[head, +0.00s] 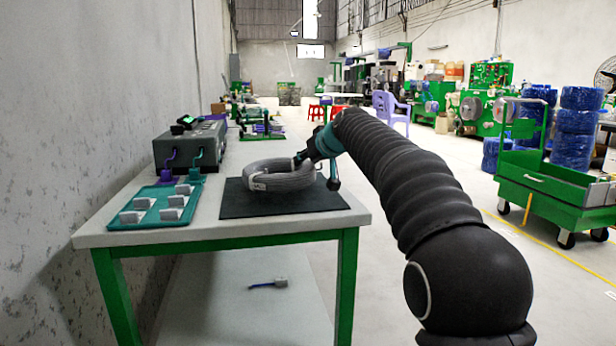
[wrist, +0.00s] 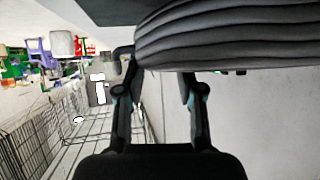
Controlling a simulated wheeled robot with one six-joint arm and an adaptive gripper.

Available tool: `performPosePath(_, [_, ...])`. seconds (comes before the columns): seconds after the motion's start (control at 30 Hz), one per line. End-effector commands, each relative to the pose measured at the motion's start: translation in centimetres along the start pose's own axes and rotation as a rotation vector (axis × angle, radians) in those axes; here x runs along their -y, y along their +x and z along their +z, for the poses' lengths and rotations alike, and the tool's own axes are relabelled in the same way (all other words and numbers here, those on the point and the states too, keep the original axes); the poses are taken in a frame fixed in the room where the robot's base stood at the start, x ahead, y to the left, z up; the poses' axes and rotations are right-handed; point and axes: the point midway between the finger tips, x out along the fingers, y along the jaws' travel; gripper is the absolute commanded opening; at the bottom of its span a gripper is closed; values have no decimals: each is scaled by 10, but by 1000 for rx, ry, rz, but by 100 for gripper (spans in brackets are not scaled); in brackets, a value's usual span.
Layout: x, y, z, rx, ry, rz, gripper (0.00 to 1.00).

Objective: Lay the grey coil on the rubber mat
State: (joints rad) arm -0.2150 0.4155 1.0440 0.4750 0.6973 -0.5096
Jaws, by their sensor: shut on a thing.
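The grey coil (head: 278,177) is a thick ring of wound cable. In the head view it is level over the black rubber mat (head: 240,206) on the bench, within the mat's outline. I cannot tell whether it rests on the mat or hangs just above. My gripper (head: 303,158) is at the coil's far right side, shut on its ring. In the wrist view, the coil (wrist: 235,38) fills the upper right, with my gripper's fingers (wrist: 160,75) at its edge; the fingertips are partly hidden.
A teal tray (head: 125,217) with several grey blocks lies left of the mat. A dark grey box (head: 190,145) with cables stands behind it, near the wall. A small connector (head: 280,283) lies on the lower shelf. A green cart (head: 545,190) stands on the right.

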Motion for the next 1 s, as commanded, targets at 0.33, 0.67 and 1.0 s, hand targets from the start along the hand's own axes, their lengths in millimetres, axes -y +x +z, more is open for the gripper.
performPosePath(0.33, [1, 13, 22, -2, 0, -1, 0])
performPosePath(0.67, [1, 14, 24, 2, -1, -2, 62])
performPosePath(1.0, [0, 1, 22, -1, 0, -1, 62])
